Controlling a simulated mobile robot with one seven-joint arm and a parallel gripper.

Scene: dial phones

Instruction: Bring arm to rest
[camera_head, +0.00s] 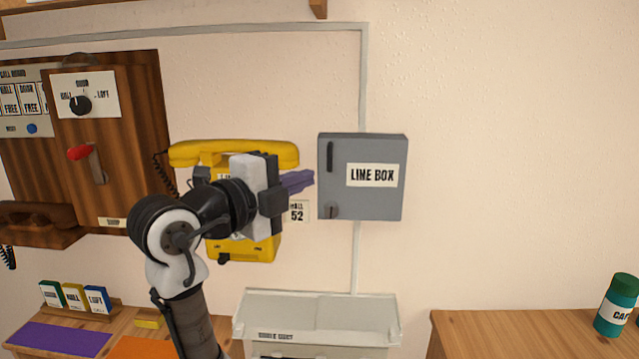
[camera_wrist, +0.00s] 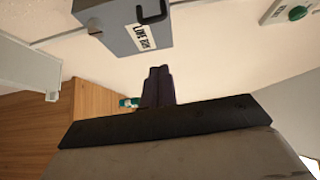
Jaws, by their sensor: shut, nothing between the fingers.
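My gripper (camera_head: 298,181) is shut and empty, with its purple fingers pressed together. It is raised in front of the wall, pointing right toward the grey line box (camera_head: 339,199). In the head view its fingertips appear just left of the box; I cannot tell the exact gap. My arm rises from the bottom and hides part of the yellow wall phone (camera_head: 262,246). In the wrist view the shut fingers (camera_wrist: 157,82) show at the centre, with the line box (camera_wrist: 121,37) above and to the left.
A wooden phone panel (camera_head: 128,140) is at the left. A pale tray (camera_head: 374,338) stands below the line box. A wooden table (camera_head: 500,335) at the right bears a green-capped can (camera_head: 615,305). Small labelled boxes (camera_head: 74,296) stand at lower left. The wall right of the line box is clear.

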